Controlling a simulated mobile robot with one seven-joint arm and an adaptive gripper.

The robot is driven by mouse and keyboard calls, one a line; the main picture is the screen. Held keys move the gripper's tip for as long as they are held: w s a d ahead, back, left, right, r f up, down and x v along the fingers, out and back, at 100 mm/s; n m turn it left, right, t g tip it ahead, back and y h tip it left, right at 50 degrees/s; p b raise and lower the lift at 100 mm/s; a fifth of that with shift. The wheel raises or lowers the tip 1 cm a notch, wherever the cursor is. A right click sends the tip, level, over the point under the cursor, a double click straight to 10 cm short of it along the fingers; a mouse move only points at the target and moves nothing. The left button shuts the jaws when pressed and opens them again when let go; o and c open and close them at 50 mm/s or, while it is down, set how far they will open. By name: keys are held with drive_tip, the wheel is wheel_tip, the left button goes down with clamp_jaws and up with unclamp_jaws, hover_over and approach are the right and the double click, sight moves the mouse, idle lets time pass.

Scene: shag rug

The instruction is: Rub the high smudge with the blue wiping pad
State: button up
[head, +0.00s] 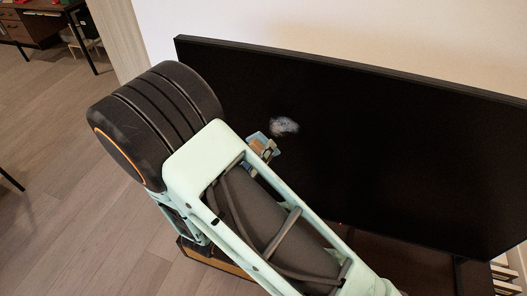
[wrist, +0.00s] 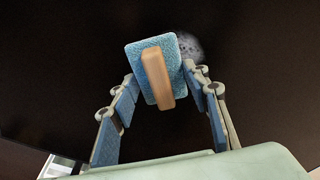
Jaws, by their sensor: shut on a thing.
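The blue wiping pad (wrist: 137,60) has a wooden handle (wrist: 158,76) and sits between the fingers of my gripper (wrist: 161,78), which is shut on it. The pad also shows in the head view (head: 257,137), just past the end of my arm, which hides most of the gripper. A pale, whitish smudge (head: 284,126) is on the black screen, just right of and slightly above the pad. In the wrist view the smudge (wrist: 188,47) shows at the pad's upper right edge, partly covered by it. I cannot tell whether the pad touches the screen.
The large black screen (head: 400,140) stands tilted in the head view before a pale wall (head: 330,25). My arm covers the screen's lower left. A desk (head: 45,25) stands far off at upper left. Open wood floor (head: 50,130) lies to the left.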

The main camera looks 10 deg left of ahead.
sight(299, 134)
drive_tip(key=shift+a+r+b+x, duration=0.1)
drive_tip(key=shift+b+x, duration=0.1)
drive_tip(key=shift+x, duration=1.2)
drive_tip(key=shift+a+r+b+x, duration=0.1)
drive_tip(key=shift+r+b+x, duration=0.05)
drive_tip(key=shift+x, duration=1.25)
drive_tip(key=shift+x, duration=1.05)
drive_tip(key=shift+a+r, duration=0.1)
drive_tip(key=shift+s+d+p, duration=0.15)
drive_tip(key=shift+s+d, duration=0.05)
drive_tip(key=shift+d, duration=1.1)
drive_tip(key=shift+s+d+p, duration=0.1)
drive_tip(key=shift+s+d, duration=0.05)
drive_tip(key=shift+d, duration=1.2)
drive_tip(key=shift+s+d+p, duration=0.15)
drive_tip(key=shift+s+d, duration=0.05)
drive_tip(key=shift+d, duration=1.1)
